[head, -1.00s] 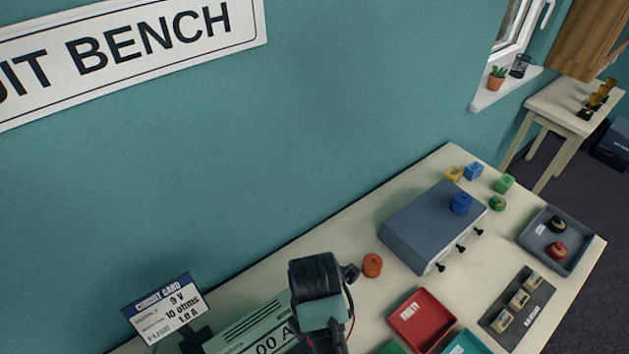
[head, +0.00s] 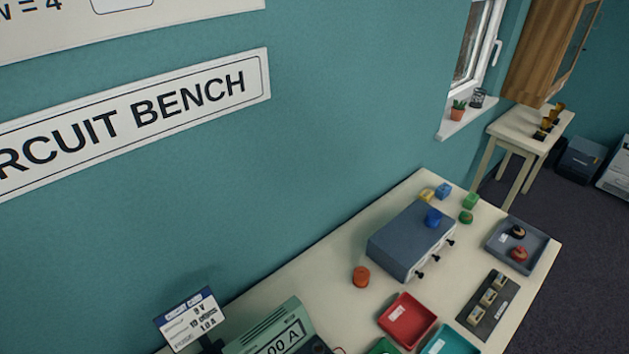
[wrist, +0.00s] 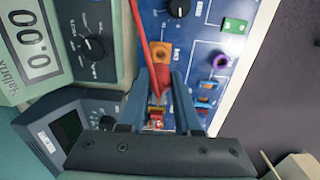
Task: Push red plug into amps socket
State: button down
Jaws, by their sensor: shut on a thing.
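In the wrist view my gripper (wrist: 161,88) is shut on a red plug (wrist: 158,76), with a red cable (wrist: 138,25) running up from it. The plug is over the lower part of a blue circuit board (wrist: 192,58). The fingers hide part of it, and I cannot tell whether its tip touches a socket. I cannot make out a socket marked amps. My gripper is not seen in the head view.
An orange square part (wrist: 160,52) and a purple ring (wrist: 221,61) sit on the board. A dark instrument (wrist: 65,130) stands close at lower left. On the bench are a grey-blue box (head: 410,240), a red tray (head: 407,325) and a grey tray (head: 530,262).

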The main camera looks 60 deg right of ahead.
notch_tip(320, 180, down, 4)
jog(key=b, duration=0.3)
jog(key=shift+r, duration=0.15)
jog(key=shift+f+b, duration=0.7)
jog(key=shift+f, duration=0.2)
jog(key=shift+p, duration=0.65)
dwell(0.8)
jog(key=shift+f+b, duration=0.7)
jog(key=shift+f, duration=0.2)
dwell(1.1)
jog(key=shift+c, duration=0.2)
grip_release()
dwell(0.3)
